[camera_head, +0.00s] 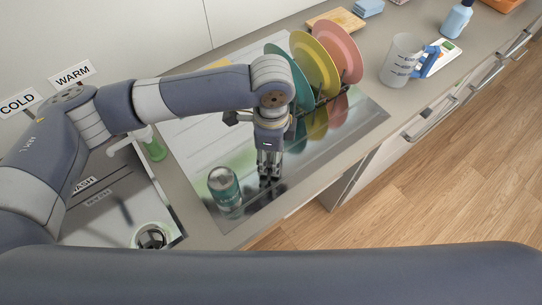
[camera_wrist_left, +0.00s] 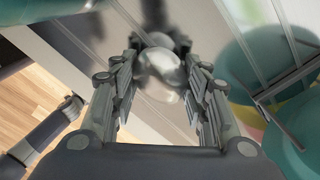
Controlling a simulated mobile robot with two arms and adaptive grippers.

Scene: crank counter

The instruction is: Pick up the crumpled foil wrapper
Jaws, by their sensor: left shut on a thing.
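The foil wrapper (camera_wrist_left: 162,70) is a shiny, rounded silver-grey lump in the left wrist view, between the two fingers of my left gripper (camera_wrist_left: 165,75). The fingers are shut on it from both sides. In the head view my left gripper (camera_head: 269,178) points down, low over the shiny metal drainboard (camera_head: 258,215), and its fingers hide the foil. I cannot tell whether the foil touches the drainboard. My right gripper is not in view.
A clear measuring jug (camera_head: 402,60) stands at the right. The sink (camera_head: 115,205) is at the left.

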